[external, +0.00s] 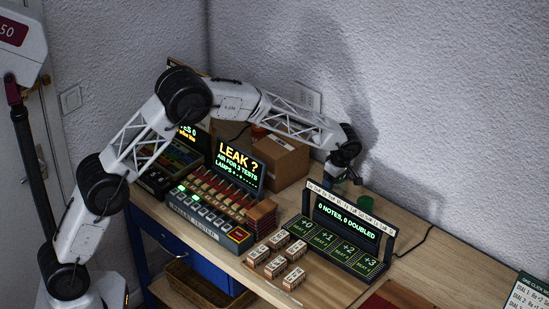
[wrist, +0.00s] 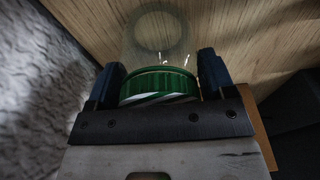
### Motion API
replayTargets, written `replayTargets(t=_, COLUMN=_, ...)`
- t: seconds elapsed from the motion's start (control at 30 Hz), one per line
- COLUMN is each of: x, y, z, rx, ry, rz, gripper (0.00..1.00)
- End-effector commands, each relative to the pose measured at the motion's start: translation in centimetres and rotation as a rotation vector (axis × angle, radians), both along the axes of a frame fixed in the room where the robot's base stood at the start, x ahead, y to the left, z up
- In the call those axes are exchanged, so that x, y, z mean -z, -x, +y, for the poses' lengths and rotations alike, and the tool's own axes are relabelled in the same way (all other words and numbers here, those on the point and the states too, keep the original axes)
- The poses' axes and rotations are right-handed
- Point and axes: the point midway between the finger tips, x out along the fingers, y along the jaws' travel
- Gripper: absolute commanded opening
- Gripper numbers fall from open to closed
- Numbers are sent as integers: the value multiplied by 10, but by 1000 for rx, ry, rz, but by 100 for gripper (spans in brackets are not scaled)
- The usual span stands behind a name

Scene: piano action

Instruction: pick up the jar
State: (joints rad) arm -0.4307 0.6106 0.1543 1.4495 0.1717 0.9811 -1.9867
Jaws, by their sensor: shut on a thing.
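The jar (wrist: 158,84) has a ribbed green lid and a clear glass body. In the wrist view its lid is toward the camera and its glass points away toward the wooden surface. My gripper (wrist: 161,76) has one dark finger on each side of the lid and is shut on the jar. In the external view my gripper (external: 344,158) points down over the back of the bench, behind the note display. The jar is small and mostly hidden there. I cannot tell whether its base touches the bench.
The note display (external: 347,222) stands in front of my gripper. A cardboard box (external: 285,160) and the "LEAK ?" tester (external: 238,163) are to the left. Several small labelled blocks (external: 278,257) lie toward the front. The textured wall (external: 440,100) is close behind. Bare bench (external: 450,255) lies to the right.

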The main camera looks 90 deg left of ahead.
Motion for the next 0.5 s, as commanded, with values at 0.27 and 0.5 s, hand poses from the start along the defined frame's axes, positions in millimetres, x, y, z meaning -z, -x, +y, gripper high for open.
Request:
replayTargets(t=0.27, x=-1, y=0, z=0, rx=0, ry=-1, rz=-1, gripper=47)
replayTargets(t=0.5, x=-13, y=0, z=0, rx=0, ry=-1, rz=-2, gripper=47)
